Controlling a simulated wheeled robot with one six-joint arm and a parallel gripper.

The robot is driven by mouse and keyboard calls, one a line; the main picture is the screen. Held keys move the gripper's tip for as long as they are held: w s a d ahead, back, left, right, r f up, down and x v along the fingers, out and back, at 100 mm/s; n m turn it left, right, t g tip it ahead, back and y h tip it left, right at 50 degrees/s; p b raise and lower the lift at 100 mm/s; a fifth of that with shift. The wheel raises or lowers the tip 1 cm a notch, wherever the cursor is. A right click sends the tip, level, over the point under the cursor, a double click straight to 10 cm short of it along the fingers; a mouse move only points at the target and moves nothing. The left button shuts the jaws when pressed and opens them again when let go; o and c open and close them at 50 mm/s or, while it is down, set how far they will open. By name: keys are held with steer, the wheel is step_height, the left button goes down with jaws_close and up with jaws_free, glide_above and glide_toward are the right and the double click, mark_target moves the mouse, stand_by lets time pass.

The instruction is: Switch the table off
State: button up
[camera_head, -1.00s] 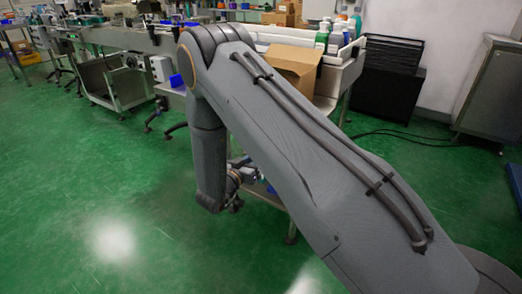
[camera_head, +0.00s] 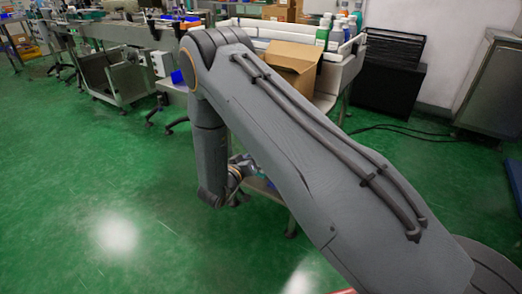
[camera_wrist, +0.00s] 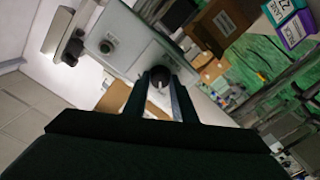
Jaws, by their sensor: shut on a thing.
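In the wrist view a pale grey control box (camera_wrist: 132,40) carries two dark round controls on its face. One dark knob (camera_wrist: 159,77) lies between the fingertips of my gripper (camera_wrist: 160,84), which is shut on it. The other control (camera_wrist: 107,46) is to the left and clear of the fingers. Which of these is the table's switch cannot be read. In the head view my arm hides most of the gripper and the knob.
A cardboard box (camera_head: 293,66) and several bottles (camera_head: 340,32) stand on the white-edged table (camera_head: 351,68) behind my arm. A dark cabinet (camera_head: 390,82) is to its right. The green floor (camera_head: 70,190) at left is open. Purple and teal boxes (camera_wrist: 292,22) show in the wrist view.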

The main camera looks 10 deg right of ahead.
steer(key=o, duration=1)
steer(key=shift+o, duration=0.2)
steer(key=v, duration=0.8)
steer(key=shift+w, duration=0.15)
